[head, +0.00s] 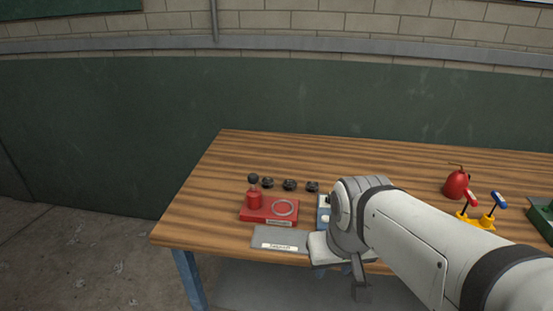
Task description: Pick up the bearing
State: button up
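I cannot tell for certain which thing is the bearing. Three small dark round pieces stand in a row on the wooden table: a left one (267,182), a middle one (289,185) and a right one (312,187). In front of them is a red fixture (256,215) with a black-knobbed post and a pale ring (285,207) on its top. My gripper (360,285) hangs below my wrist at the table's front edge, to the right of the fixture and apart from these things. Its fingers are small and partly hidden, so its opening is unclear.
A grey labelled plate (280,238) lies at the table's front edge. A blue-edged item (323,207) is partly hidden by my wrist. A red rounded object (456,184), red and blue-handled tools (488,207) and a green item (542,218) stand at right. The back of the wooden table (330,150) is clear.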

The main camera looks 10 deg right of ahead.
aim_at(289, 184)
jog(key=k, duration=0.6)
jog(key=u, duration=0.55)
jog(key=i, duration=1.65)
jog(key=z, duration=0.5)
